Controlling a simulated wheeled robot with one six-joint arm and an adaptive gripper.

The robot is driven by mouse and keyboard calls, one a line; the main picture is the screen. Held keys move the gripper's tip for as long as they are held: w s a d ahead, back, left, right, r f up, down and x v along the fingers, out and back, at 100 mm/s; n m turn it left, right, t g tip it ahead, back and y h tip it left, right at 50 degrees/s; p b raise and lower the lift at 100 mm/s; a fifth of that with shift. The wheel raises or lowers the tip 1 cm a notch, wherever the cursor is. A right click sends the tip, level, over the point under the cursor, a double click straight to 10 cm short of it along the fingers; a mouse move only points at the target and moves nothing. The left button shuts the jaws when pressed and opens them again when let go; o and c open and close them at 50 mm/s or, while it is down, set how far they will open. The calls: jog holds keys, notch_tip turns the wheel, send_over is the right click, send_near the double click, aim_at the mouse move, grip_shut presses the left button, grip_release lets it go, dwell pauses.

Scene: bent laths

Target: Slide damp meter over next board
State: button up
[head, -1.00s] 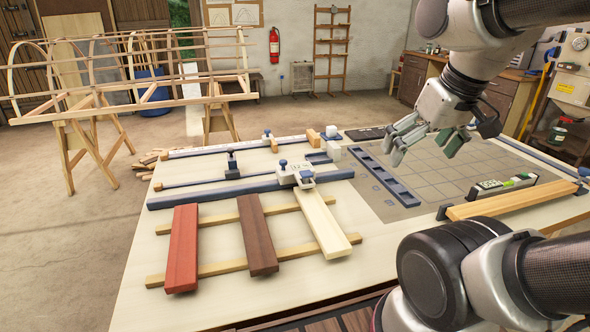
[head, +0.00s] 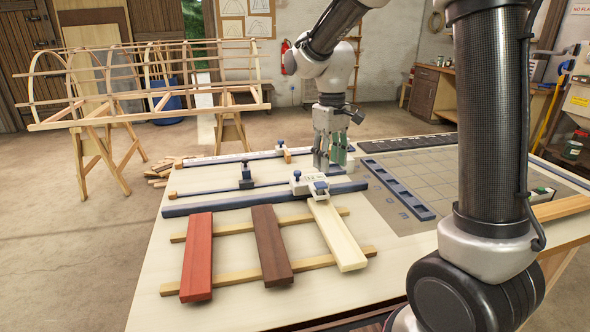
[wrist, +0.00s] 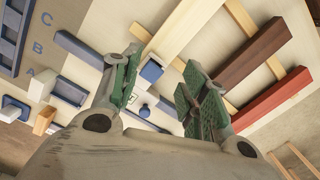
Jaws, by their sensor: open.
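The damp meter (head: 309,182), a white block with blue knobs, sits on the long blue rail (head: 225,200) at the back end of the pale board (head: 337,238). The dark brown board (head: 271,245) and the red board (head: 196,257) lie to its left. My gripper (head: 328,166) points down just behind and right of the meter, its fingers apart. In the wrist view, the meter (wrist: 151,73) shows between the green-padded fingers (wrist: 160,76), which hold nothing. Whether a pad touches it cannot be told.
Two thin wooden strips (head: 318,267) lie under the boards. A blue slotted strip (head: 400,190) and a grey grid mat (head: 440,178) lie to the right. The bench front left is clear.

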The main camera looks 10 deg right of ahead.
aim_at(297, 171)
jog(key=w+a+n, duration=0.1)
jog(key=w+a, duration=0.1)
jog(key=w, duration=0.2)
jog(key=w+a+n, duration=0.1)
jog(key=w, duration=0.3)
jog(key=w+a+n, duration=0.1)
jog(key=w+a, duration=0.1)
jog(key=w, duration=0.2)
jog(key=shift+w+a+f+n+t, duration=0.1)
jog(key=shift+a+f+n+t, duration=0.2)
jog(key=shift+a+n+t, duration=0.1)
jog(key=shift+s+d+f, duration=0.1)
jog(key=shift+s+f, duration=0.05)
jog(key=shift+s, duration=0.1)
jog(key=shift+n, duration=0.3)
notch_tip(297, 171, down, 8)
jog(key=shift+r, duration=0.2)
grip_shut()
